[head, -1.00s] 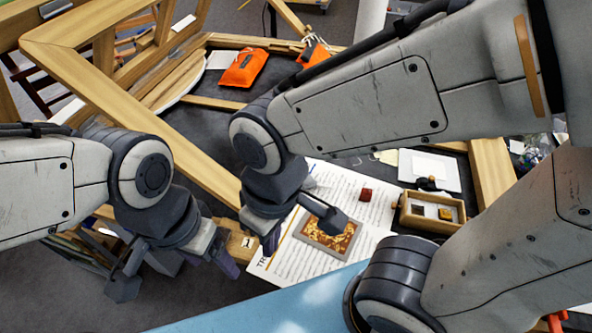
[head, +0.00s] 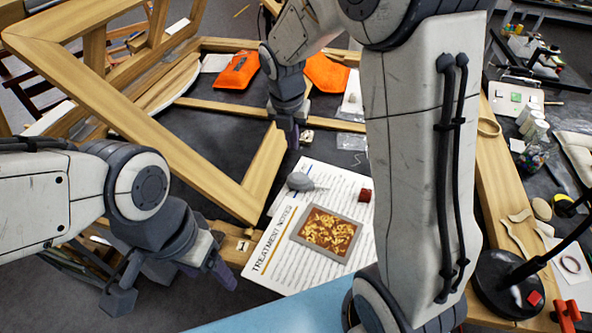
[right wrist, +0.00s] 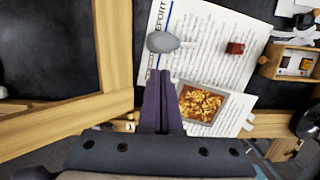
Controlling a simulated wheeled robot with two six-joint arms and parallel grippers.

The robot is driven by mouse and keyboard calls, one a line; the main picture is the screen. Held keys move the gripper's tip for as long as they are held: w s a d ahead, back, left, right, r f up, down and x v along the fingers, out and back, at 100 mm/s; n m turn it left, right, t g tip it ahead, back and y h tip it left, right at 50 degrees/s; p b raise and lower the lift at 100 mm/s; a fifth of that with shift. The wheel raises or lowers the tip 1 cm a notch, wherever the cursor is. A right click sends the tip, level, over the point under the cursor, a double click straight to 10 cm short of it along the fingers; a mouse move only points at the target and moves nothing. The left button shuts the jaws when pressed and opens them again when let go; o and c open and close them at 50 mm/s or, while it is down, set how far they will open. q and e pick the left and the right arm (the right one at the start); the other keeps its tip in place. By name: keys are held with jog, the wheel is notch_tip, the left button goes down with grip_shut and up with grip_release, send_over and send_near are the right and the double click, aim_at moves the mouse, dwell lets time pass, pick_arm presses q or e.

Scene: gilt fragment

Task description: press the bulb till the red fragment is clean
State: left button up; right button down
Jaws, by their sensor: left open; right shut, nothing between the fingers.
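A grey bulb (head: 300,181) with a thin nozzle lies on the printed sheets. It also shows in the right wrist view (right wrist: 162,42). A flat fragment (head: 327,234), red-brown with many gold flakes over it, lies in a grey frame on the front sheet; the right wrist view shows it too (right wrist: 200,103). A small dark red block (head: 365,195) sits right of the bulb. My right gripper (head: 293,140) is shut and empty, above and behind the bulb in the head view. My left gripper (head: 173,291) is open and empty, left of the sheets.
A large wooden frame (head: 150,125) stands left of the sheets. Orange pouches (head: 237,71) lie at the back. In the right wrist view, a small wooden box (right wrist: 290,63) is at the right. My right arm hides part of the table. A lamp base (head: 508,285) stands at the right.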

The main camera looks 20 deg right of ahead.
aim_at(297, 178)
jog(key=shift+w+d, duration=0.1)
jog(key=shift+d, duration=0.1)
jog(key=shift+f, duration=0.15)
jog(key=f, duration=0.4)
jog(key=w+d+f, duration=0.1)
jog(key=f, duration=0.4)
jog(key=w+f, duration=0.1)
jog(key=f, duration=0.3)
jog(key=shift+d+f+p, duration=0.3)
jog(key=shift+p, duration=0.1)
jog(key=shift+f, duration=1.05)
jog(key=shift+s, duration=0.1)
